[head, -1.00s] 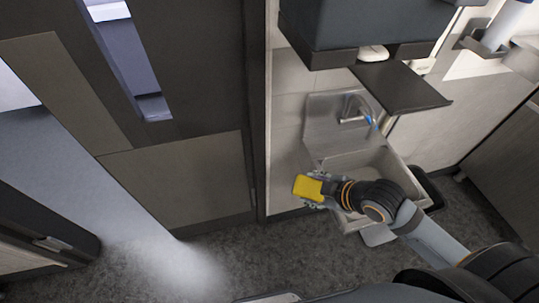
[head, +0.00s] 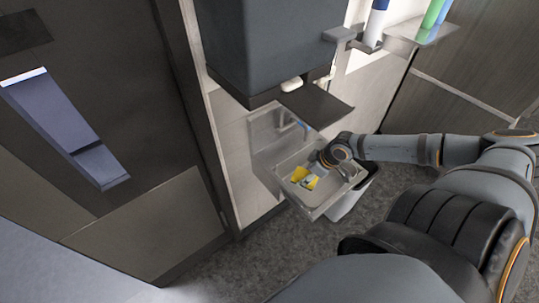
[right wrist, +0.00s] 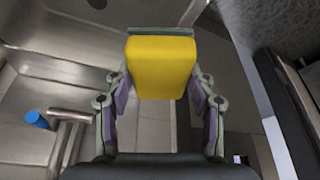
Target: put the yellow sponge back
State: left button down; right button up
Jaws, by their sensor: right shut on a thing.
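The yellow sponge (right wrist: 160,66) is a rounded block with a dark green layer along its far edge. My right gripper (right wrist: 161,88) is shut on it, with one finger at each side. In the head view the sponge (head: 299,174) and my right gripper (head: 309,178) are over the metal sink basin (head: 318,209). Whether the sponge touches the basin cannot be told. The faucet (head: 288,122) is at the back of the sink. It also shows in the right wrist view with a blue tip (right wrist: 36,119). My left gripper is not in view.
A dark dispenser cabinet (head: 268,47) and a dark shelf (head: 318,104) hang above the sink. A wall shelf (head: 418,35) holds several bottles. A dark door (head: 110,130) is at the left.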

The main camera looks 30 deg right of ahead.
jog(key=w+f+b, duration=0.1)
jog(key=w+b, duration=0.1)
jog(key=b, duration=0.2)
jog(key=shift+w+f, duration=0.15)
jog(key=w+b, duration=0.4)
jog(key=w, duration=0.2)
jog(key=r+p, duration=0.1)
jog(key=p, duration=0.1)
send_over(268, 158)
jog(key=s, duration=0.2)
jog(key=shift+w+d+f+p, duration=0.15)
jog(key=shift+f+p, duration=0.1)
jog(key=shift+f, duration=0.3)
jog(key=shift+w+d+f+p, duration=0.1)
jog(key=shift+f+p, duration=0.1)
jog(key=shift+f, duration=0.3)
jog(key=shift+s+d+f, duration=0.1)
jog(key=shift+s+f, duration=0.05)
jog(key=shift+f, duration=0.25)
notch_tip(268, 158, down, 3)
jog(key=shift+p, duration=0.55)
jog(key=shift+w+f, duration=0.2)
jog(key=shift+f, duration=0.3)
